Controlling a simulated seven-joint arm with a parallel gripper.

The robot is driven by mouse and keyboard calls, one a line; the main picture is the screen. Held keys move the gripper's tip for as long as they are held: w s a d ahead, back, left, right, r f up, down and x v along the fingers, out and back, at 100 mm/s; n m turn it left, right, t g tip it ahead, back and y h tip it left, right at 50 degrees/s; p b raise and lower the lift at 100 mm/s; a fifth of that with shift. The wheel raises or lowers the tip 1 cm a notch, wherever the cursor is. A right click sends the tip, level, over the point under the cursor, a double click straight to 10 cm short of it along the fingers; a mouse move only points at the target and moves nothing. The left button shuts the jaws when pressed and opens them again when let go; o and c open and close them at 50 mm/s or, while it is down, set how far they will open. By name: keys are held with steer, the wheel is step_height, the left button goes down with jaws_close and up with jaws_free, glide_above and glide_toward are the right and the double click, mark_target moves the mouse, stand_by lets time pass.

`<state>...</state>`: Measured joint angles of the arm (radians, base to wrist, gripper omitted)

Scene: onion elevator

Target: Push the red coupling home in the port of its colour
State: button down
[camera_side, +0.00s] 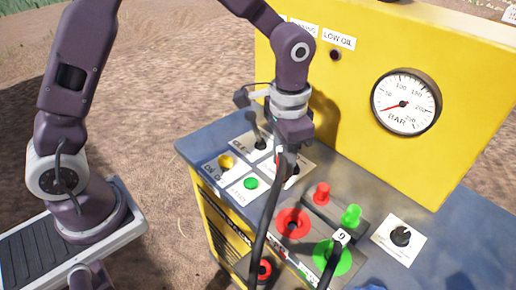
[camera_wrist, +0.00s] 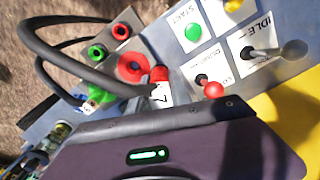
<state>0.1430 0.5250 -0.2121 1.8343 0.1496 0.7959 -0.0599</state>
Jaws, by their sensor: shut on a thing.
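The red coupling (camera_wrist: 159,76), with a white tag marked 7 and a black hose, is at my gripper (camera_side: 287,152). My gripper is shut on it; the fingers hide much of it in the side view. The red port (camera_side: 292,223) is a red ring with a dark centre on the bench panel. It also shows in the wrist view (camera_wrist: 131,67), just left of the coupling. The coupling appears above the panel, apart from the port. Its tip is hard to make out.
The green port (camera_side: 345,262) has a hose tagged 9. Red (camera_side: 322,194) and green (camera_side: 352,215) caps stand behind the ports. A panel of buttons and levers lies beside my gripper; a red lever knob (camera_wrist: 213,90) is close. The yellow wall (camera_side: 350,90) rises behind.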

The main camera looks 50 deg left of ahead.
steer(key=s+d+r+m, duration=0.1)
steer(key=s+d+m, duration=0.1)
steer(key=d, duration=0.4)
step_height(320, 180, down, 6)
steer(key=shift+d, duration=0.15)
steer(key=shift+f, duration=0.3)
stand_by(1.1)
steer(key=shift+f, duration=0.3)
steer(key=shift+f, duration=0.2)
steer(key=shift+f, duration=0.35)
steer(key=shift+s+f, duration=0.15)
steer(key=shift+f, duration=0.65)
stand_by(3.2)
steer(key=c, duration=0.7)
jaws_free()
steer(key=shift+r, duration=0.1)
